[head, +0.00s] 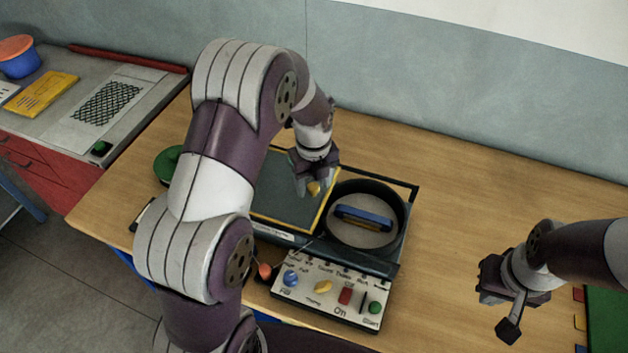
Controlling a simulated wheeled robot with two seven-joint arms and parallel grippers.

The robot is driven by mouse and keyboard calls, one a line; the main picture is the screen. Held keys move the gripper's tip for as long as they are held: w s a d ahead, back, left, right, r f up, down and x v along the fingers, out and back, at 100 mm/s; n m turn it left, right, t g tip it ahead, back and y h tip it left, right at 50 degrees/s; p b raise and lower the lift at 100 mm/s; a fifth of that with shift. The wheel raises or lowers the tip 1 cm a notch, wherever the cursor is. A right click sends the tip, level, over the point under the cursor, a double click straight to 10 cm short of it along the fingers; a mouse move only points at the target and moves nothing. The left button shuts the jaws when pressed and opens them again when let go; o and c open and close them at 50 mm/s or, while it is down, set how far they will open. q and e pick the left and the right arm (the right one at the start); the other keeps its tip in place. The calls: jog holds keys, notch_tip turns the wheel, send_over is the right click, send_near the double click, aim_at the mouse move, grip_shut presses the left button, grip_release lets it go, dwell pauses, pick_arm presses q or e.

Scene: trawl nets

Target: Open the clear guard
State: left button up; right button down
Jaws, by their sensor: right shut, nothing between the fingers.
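A dark machine on the wooden table has a flat grey-green, yellow-edged panel (285,207), which looks like the clear guard. It lies left of a round black well (366,243) holding a blue-handled piece (363,217). Whether the panel lies flat or slightly raised is unclear. My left gripper (314,188) points down at the panel's upper right part, beside the well. A small yellow piece shows at its fingertips; I cannot tell whether they grip it. My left arm hides the machine's left side. My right gripper (510,328) is shut and empty, right of the machine.
A control panel (328,290) with coloured knobs fronts the machine. A green round object (168,165) sits behind my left arm. A side bench (50,105) at left holds a netting sheet and an orange-lidded tub (17,57). A green mat (607,318) lies far right. Table behind the machine is clear.

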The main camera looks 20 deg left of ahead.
pick_arm(q)
notch_tip(320, 180, up, 8)
jog(key=shift+r+b, duration=0.2)
jog(key=shift+b, duration=0.2)
notch_tip(320, 180, up, 4)
jog(key=p, duration=0.3)
jog(key=shift+r, duration=0.15)
